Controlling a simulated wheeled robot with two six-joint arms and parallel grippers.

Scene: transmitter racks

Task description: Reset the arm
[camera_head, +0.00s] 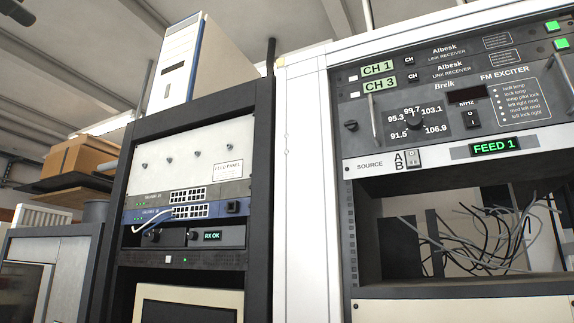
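Neither gripper is in the head view, and no clear part of my arms shows. The view looks up at two equipment racks. The right rack (306,180) has a white frame and holds two link receivers labelled CH 1 and CH 3 and an FM exciter (455,105) with a round tuning knob (415,122). Below the exciter, a source panel (440,150) has an A/B switch (412,158) and a green display reading FEED 1 (494,147). The left rack (259,200) is black, with a unit whose display reads RX OK (212,236).
Loose grey and black cables (500,232) hang in the open bay of the right rack. A pale computer tower (180,65) stands on top of the left rack. Cardboard boxes (85,155) sit on a shelf at the far left. A dark object (17,12) shows at the top left corner.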

